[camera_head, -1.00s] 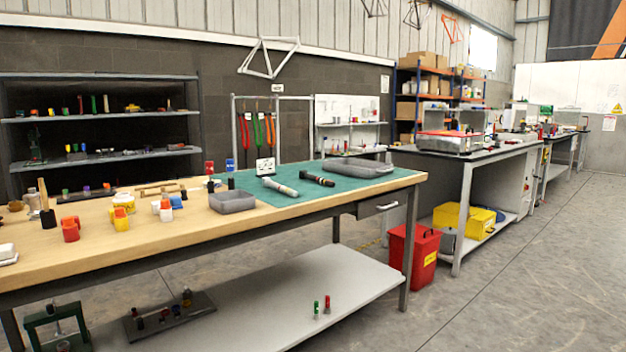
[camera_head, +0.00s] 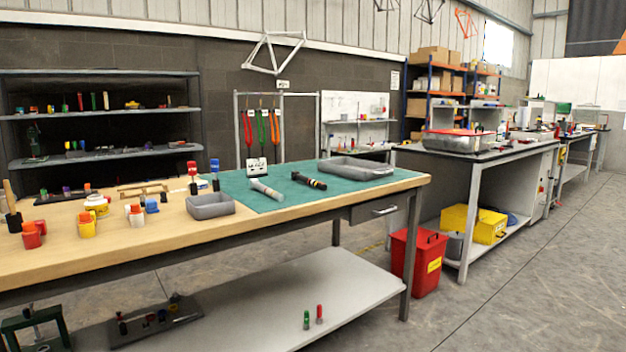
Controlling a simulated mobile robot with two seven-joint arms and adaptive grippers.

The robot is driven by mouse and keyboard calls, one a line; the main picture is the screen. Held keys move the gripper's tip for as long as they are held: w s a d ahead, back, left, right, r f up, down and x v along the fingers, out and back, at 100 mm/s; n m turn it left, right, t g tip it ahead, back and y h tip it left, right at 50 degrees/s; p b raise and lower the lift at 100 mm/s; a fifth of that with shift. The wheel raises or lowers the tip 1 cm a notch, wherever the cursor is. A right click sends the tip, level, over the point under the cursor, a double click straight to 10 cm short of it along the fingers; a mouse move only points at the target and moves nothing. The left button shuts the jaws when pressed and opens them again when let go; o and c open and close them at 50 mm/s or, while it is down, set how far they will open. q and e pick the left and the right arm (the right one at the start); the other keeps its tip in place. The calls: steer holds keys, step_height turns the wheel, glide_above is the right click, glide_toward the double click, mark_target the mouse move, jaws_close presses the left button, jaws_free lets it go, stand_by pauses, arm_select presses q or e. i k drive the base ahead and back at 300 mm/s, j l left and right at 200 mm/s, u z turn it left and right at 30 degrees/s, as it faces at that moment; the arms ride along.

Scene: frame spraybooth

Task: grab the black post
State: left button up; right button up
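Two small dark upright pieces stand at the back of the wooden bench, behind the grey tray (camera_head: 211,211). One dark piece (camera_head: 193,188) shows below a red part, the other dark piece (camera_head: 215,184) below a blue part. I cannot tell which is the black post, or whether the coloured parts join them. A black cylindrical tool with pale bands (camera_head: 308,181) lies on the green mat (camera_head: 270,189). Neither of my grippers is in view.
The bench (camera_head: 150,231) also holds red-and-orange, yellow and white-and-red pieces at left. A metal tray (camera_head: 350,168) lies on the mat's far side. A red bin (camera_head: 416,264) stands by the bench's right end. The floor at right is clear.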

mark_target(296, 175)
steer(key=i+l, duration=0.2)
steer(key=l, duration=0.15)
steer(key=i+l+u, duration=0.1)
steer(key=i+l, duration=0.35)
steer(key=l, duration=0.25)
